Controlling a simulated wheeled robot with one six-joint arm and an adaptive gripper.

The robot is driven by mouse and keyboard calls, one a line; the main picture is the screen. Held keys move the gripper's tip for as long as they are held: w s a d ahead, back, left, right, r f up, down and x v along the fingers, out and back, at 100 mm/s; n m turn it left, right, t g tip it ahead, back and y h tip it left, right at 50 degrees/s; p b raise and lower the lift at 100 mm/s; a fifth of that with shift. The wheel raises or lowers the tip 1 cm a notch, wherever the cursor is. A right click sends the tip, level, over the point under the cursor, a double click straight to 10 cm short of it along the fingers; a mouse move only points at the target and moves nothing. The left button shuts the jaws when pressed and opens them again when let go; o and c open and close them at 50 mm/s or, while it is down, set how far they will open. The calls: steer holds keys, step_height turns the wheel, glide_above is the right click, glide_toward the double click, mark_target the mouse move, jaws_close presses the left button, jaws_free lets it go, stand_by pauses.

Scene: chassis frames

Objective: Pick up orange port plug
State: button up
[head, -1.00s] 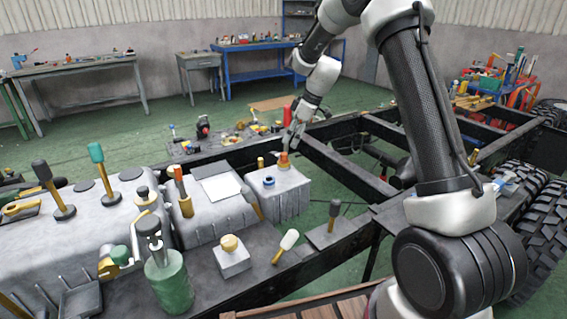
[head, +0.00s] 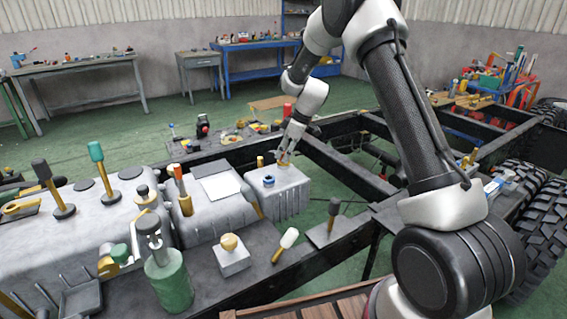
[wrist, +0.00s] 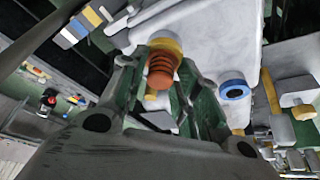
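The orange port plug (wrist: 162,68) is ribbed and sits on a yellow collar (wrist: 166,45) on the grey housing in the wrist view. My gripper (wrist: 165,85) is open, with its green-sided fingers on both sides of the plug. Gaps appear between the plug and the fingers. In the head view, my gripper (head: 284,160) is down at the top of the right end of the grey housing (head: 292,190), and it mostly hides the plug there.
A blue ring-shaped port (head: 268,180) is close beside the gripper; it also shows in the wrist view (wrist: 234,89). A yellow post (head: 260,162) stands to the left. Dark chassis rails (head: 345,180) run to the right. A white-tipped handle (head: 287,240) is nearer the front.

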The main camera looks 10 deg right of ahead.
jaws_close()
